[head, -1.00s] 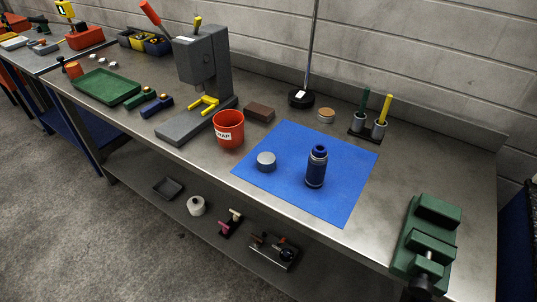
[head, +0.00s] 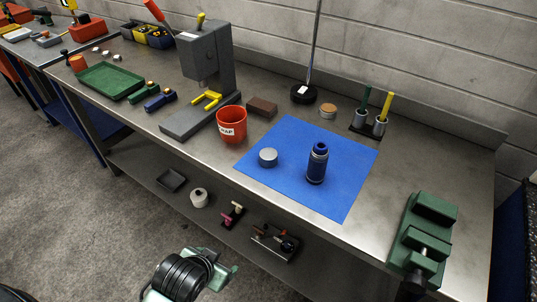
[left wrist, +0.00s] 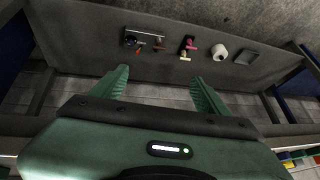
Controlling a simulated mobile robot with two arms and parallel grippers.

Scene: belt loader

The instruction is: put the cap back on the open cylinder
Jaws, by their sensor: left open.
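My left gripper (head: 212,260) is at the bottom of the head view, in front of the bench and well away from both. In the left wrist view its two green fingers (left wrist: 158,80) are spread with nothing between them. The cylinder and cap are not in that view. My right gripper is not in view.
A red bucket (head: 231,122) and a grey press (head: 208,75) stand left of the mat. A green vise (head: 424,235) is at the right front edge. A brown block (head: 262,107) and a black stand base (head: 303,95) are behind. The lower shelf (head: 150,170) holds small items.

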